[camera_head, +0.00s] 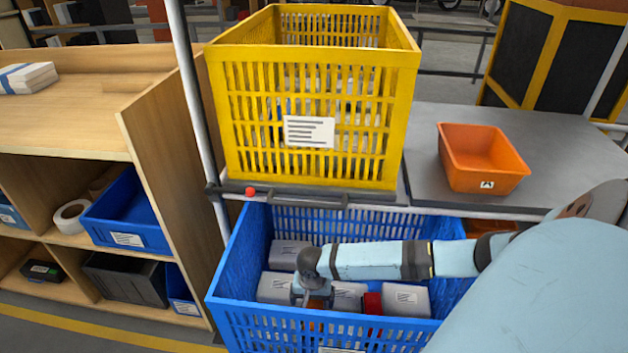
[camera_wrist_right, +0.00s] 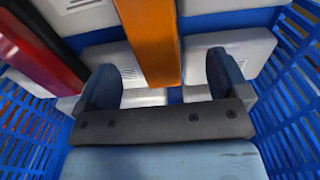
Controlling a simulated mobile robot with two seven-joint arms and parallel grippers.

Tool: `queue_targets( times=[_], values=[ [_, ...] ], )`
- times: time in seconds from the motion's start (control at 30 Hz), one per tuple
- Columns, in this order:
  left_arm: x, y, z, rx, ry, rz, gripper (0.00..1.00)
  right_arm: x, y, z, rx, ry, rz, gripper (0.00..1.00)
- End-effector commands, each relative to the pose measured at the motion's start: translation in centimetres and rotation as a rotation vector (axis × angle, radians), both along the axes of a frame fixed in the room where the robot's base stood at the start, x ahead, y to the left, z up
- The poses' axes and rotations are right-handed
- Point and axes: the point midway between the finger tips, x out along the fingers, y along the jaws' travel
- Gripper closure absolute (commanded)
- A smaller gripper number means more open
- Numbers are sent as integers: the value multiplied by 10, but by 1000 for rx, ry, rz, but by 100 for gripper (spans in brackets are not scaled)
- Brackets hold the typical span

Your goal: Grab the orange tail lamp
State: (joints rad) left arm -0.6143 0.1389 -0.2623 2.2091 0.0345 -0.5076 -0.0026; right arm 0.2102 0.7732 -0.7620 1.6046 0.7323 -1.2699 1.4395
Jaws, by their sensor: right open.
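The orange tail lamp (camera_wrist_right: 150,40) is a long orange bar among pale grey boxes inside the blue crate (camera_head: 228,270). In the head view only a small orange part (camera_head: 318,301) shows beside my right gripper (camera_head: 304,290), which reaches down into the crate. In the wrist view my right gripper (camera_wrist_right: 162,72) is open, with its two dark fingers apart. The lamp's near end lies between and just beyond the fingertips, and I see no finger touching it. My left gripper is not in view.
A red and black part (camera_wrist_right: 42,48) lies beside the lamp; its red also shows in the head view (camera_head: 372,303). Labelled grey boxes (camera_head: 405,300) surround them. The yellow crate (camera_head: 230,110) stands behind, above the blue one. An orange bin (camera_head: 480,165) sits on the grey surface at right.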

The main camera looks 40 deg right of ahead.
Motion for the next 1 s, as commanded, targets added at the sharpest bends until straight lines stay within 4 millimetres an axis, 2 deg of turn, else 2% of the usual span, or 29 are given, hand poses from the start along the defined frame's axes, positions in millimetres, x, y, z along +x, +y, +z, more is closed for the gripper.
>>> queue_targets(
  times=[0.17, 0.47, 0.7, 0.77, 0.97, 1.0],
  values=[
    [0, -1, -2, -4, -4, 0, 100, -2, 0, -11, -1, 1, 1, 6],
    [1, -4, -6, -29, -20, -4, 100, -6, -1, -52, -1, 0, 0, 6],
    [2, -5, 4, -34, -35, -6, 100, -6, -1, -54, -1, -1, 1, 6],
    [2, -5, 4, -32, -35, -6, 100, -6, -1, -53, -1, -1, 1, 18],
    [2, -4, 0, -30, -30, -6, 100, -6, -1, -53, -1, -1, 1, 64],
    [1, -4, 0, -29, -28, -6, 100, -6, -1, -53, 0, -1, 1, 67]
  ],
)
